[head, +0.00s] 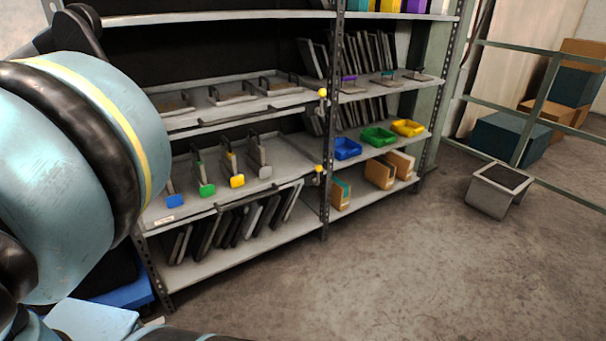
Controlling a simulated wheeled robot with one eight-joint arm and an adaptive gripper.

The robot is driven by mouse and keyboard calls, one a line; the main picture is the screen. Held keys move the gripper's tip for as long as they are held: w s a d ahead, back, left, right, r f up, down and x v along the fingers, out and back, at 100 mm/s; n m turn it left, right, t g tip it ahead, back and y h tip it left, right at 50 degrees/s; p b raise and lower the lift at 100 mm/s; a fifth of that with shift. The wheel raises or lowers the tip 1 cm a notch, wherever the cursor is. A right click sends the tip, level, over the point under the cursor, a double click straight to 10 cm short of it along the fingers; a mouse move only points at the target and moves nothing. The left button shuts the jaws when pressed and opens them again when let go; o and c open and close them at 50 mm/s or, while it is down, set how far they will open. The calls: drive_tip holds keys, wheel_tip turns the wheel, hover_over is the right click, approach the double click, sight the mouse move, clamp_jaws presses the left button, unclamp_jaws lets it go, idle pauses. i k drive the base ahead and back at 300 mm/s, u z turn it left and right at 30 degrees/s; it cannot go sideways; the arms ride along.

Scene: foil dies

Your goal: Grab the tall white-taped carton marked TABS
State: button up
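I cannot make out a carton marked TABS; no lettering or white tape is readable at this size. Small brown cartons stand on the lowest right shelf: one with a teal part (340,192) by the post, one in the middle (379,174) and one at the right (402,164). My arm's large teal and black links fill the left side and hide part of the rack. My gripper is not in view.
A metal rack (326,150) holds dark plates, handled tools and blue (346,149), green (378,137) and yellow (408,128) bins. Boxes (510,140) sit behind a railing (535,105). The floor (400,265) ahead is clear.

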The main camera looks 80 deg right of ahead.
sight(404, 163)
drive_tip(key=k, duration=0.5)
drive_tip(key=u, duration=0.55)
drive_tip(key=k, duration=2.9)
drive_tip(key=z, duration=3.15)
